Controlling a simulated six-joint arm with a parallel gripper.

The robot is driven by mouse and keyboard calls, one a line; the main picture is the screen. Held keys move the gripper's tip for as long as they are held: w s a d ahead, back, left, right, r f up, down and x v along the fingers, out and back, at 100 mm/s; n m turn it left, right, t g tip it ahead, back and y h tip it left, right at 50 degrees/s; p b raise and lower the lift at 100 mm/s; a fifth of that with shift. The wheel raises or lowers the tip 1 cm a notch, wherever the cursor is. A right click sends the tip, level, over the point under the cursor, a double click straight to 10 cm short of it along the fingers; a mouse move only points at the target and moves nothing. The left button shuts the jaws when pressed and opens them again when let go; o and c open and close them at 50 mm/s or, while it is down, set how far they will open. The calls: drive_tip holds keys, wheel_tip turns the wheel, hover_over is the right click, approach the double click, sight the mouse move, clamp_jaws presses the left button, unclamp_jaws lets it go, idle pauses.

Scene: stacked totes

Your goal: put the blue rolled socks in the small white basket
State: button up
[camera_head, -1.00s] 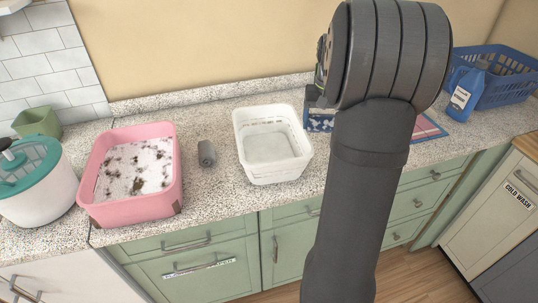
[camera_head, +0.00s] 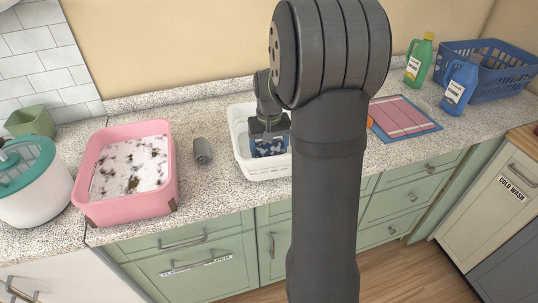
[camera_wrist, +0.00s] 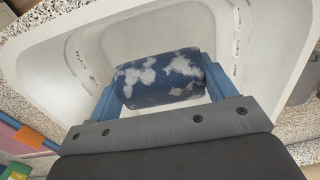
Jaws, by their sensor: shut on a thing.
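The blue rolled socks, patterned with white patches, are between the two blue fingers of my gripper (camera_wrist: 166,92) in the wrist view. My gripper is shut on the socks (camera_wrist: 163,78) and holds them within the opening of the small white basket (camera_wrist: 35,70). In the head view the white basket (camera_head: 243,160) stands on the counter, and the socks (camera_head: 268,149) show inside its outline, below my gripper (camera_head: 268,134). My arm hides the basket's right side. I cannot tell whether the socks touch the basket floor.
A pink tub (camera_head: 165,185) and a grey roll (camera_head: 202,151) are left of the basket. A red-and-blue mat (camera_head: 404,117), green bottle (camera_head: 420,60), blue bottle (camera_head: 460,85) and blue basket (camera_head: 500,85) are to the right. The counter between grey roll and basket is clear.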

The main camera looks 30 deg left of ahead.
sight(269, 155)
drive_tip(key=shift+f, duration=1.7)
drive_tip(key=shift+f, duration=0.15)
drive_tip(key=o, duration=1)
wheel_tip(269, 155, up, 12)
drive_tip(key=shift+r, duration=0.2)
drive_tip(key=shift+f, duration=0.15)
wheel_tip(269, 155, down, 12)
drive_tip(key=shift+r, duration=1.85)
